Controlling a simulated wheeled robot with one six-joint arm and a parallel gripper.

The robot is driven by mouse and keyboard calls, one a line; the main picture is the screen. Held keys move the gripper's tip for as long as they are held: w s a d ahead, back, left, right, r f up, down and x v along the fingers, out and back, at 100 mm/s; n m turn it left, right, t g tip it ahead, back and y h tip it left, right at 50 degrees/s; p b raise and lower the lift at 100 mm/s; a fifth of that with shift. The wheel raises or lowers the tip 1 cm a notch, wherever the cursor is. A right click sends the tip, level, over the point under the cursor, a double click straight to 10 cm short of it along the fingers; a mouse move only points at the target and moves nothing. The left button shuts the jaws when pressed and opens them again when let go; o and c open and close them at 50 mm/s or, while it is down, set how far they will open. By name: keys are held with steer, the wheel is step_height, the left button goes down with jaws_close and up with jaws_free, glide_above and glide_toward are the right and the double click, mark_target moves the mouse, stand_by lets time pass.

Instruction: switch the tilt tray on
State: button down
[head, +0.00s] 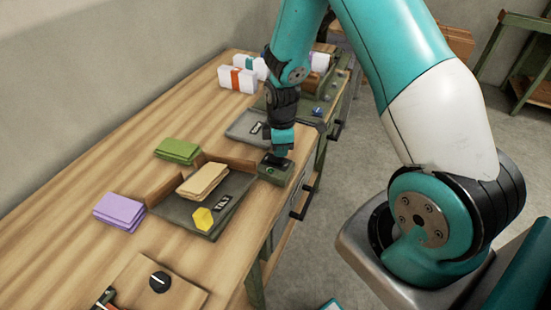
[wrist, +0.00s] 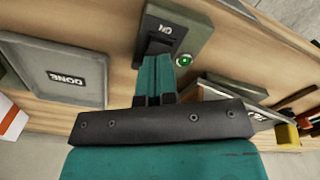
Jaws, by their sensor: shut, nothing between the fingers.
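A green switch box (head: 270,176) stands at the tray's right corner. In the wrist view the box (wrist: 192,28) shows an ON label and a dark switch (wrist: 157,46). A bright green lamp (wrist: 184,61) glows on the box. My gripper (head: 281,156) is shut and empty, pointing down at the box. In the wrist view its fingertips (wrist: 156,60) are at the switch and partly hide it; contact is unclear.
A DONE tray (wrist: 60,68) lies beyond the switch box. Green (head: 179,151) and purple (head: 119,210) stacks lie on the bench (head: 75,200). White bundles (head: 236,79) stand at the back.

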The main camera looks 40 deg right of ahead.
mark_target(280, 160)
steer(key=shift+f+b, duration=0.9)
steer(key=shift+f, duration=0.3)
stand_by(0.7)
steer(key=shift+r, duration=0.1)
step_height(280, 160, up, 7)
steer(key=p, duration=0.5)
steer(key=shift+p, duration=0.3)
stand_by(0.4)
steer(key=s+a+r+m+y+b, duration=0.25)
steer(key=s+a+r+b, duration=0.25)
steer(key=a+r, duration=0.65)
steer(key=s+a+r+m+y+b, duration=0.1)
steer(key=s+a+r, duration=0.2)
steer(key=s, duration=0.5)
steer(key=s+a+r+m+b, duration=0.1)
steer(key=s+a+r+b, duration=0.1)
steer(key=s, duration=0.6)
steer(key=shift+a+r+y, duration=0.35)
steer(key=shift+a+r, duration=0.25)
steer(key=shift+a, duration=0.6)
